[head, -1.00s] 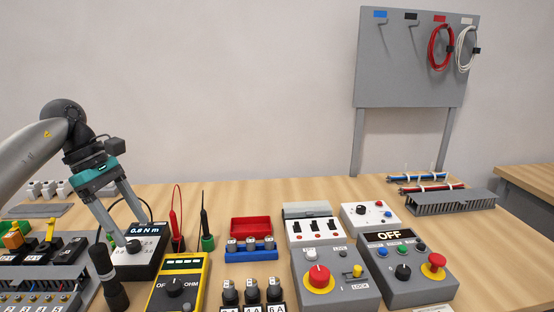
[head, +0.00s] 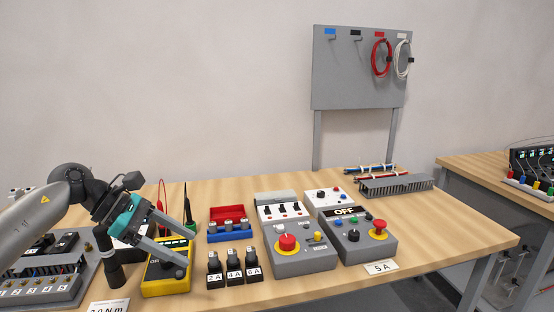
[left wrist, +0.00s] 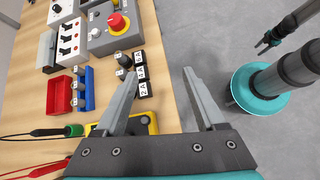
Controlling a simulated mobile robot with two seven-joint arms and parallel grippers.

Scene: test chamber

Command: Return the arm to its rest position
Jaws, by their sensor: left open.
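My left gripper (head: 187,243) is open and empty in the head view. Its fingers reach in front of the yellow multimeter (head: 155,283) and hide part of it. In the left wrist view the open jaws (left wrist: 160,77) have nothing between them; the left finger overlaps the multimeter (left wrist: 150,124), and the right finger is over grey floor beyond the bench edge. A dark arm end, apparently my right gripper (left wrist: 265,43), shows small at the upper right of that view; its jaw state is unclear.
Fuse blocks (head: 232,267), a red bin (head: 228,211) and a control box with a red knob (head: 303,258) stand on the bench right of the gripper. Probes (head: 187,212) stand behind it. The bench's right end (head: 455,238) is clear.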

